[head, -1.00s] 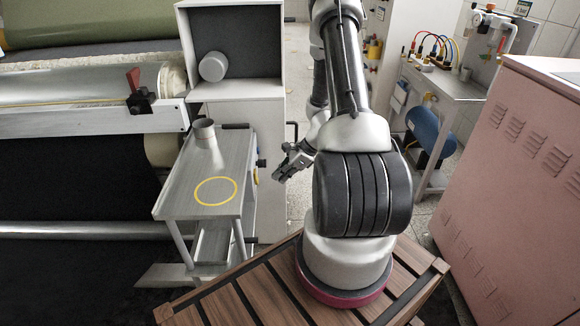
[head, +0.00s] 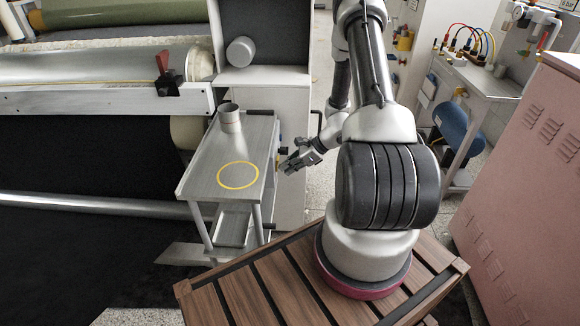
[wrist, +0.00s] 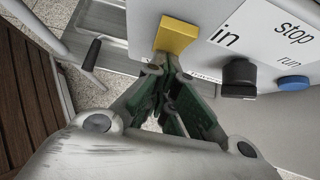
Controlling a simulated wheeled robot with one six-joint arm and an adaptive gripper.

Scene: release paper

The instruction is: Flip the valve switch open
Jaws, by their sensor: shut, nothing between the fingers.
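A yellow block-shaped switch (wrist: 176,36) sticks out from the white panel (wrist: 245,22) in the wrist view; I cannot tell for sure that it is the valve switch. My gripper (wrist: 167,62) is shut and empty, its fingertips right at the lower edge of the yellow switch. I cannot tell whether they touch it. A black knob (wrist: 239,76) by the word "in" and a blue button (wrist: 293,83) by "run" sit to the right. In the head view my gripper (head: 290,163) is beside the cabinet's side, where the controls are small and partly hidden.
A metal side table (head: 205,185) with a yellow ring mark and a metal cup (head: 229,117) stands left of my gripper. A red lever (head: 162,66) sits on the roller machine. A pink cabinet (head: 520,190) stands at the right. A dark handle (wrist: 92,54) shows in the wrist view.

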